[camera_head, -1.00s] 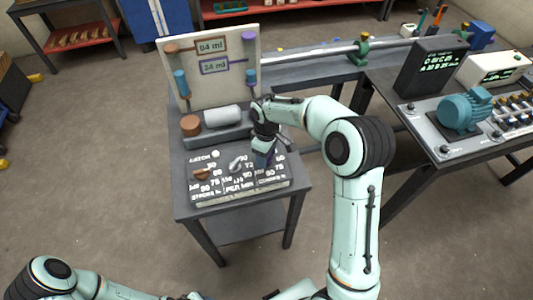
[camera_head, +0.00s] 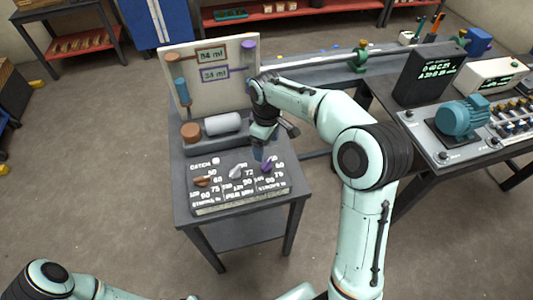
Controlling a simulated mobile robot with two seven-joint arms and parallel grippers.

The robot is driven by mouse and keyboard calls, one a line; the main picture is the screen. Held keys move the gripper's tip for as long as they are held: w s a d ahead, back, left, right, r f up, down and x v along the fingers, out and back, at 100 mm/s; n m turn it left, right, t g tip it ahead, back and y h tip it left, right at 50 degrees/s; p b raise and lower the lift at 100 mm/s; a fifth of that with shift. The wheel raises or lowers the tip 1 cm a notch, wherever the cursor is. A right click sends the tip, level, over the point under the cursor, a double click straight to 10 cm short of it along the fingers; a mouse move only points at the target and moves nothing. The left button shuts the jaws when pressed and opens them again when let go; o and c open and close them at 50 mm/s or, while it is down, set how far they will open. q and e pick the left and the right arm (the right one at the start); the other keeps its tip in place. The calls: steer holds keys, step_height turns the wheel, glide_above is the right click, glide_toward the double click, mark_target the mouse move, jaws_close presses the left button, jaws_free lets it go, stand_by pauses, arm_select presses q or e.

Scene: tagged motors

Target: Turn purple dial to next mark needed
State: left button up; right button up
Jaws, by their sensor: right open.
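The purple dial (camera_head: 267,166) sits at the right end of the row on the sloped dark control panel (camera_head: 212,207), with white number marks around it. The marks are too small to read surely, and I cannot tell which one the dial points at. My right gripper (camera_head: 259,153) is open and points down just above and behind the purple dial. It appears apart from the dial, though the small gap is hard to judge. A grey dial (camera_head: 237,172) and a brown dial (camera_head: 202,181) stand to its left. My left gripper is out of view.
Behind the panel, a white board (camera_head: 212,90) carries brown- and purple-framed ml labels and coloured cylinders. A grey cylinder (camera_head: 222,123) and a brown knob (camera_head: 191,132) lie before it. A bench with a teal motor (camera_head: 462,115) stands at right.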

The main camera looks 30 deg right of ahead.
step_height(320, 180, up, 4)
steer(key=shift+r, duration=0.1)
stand_by(0.6)
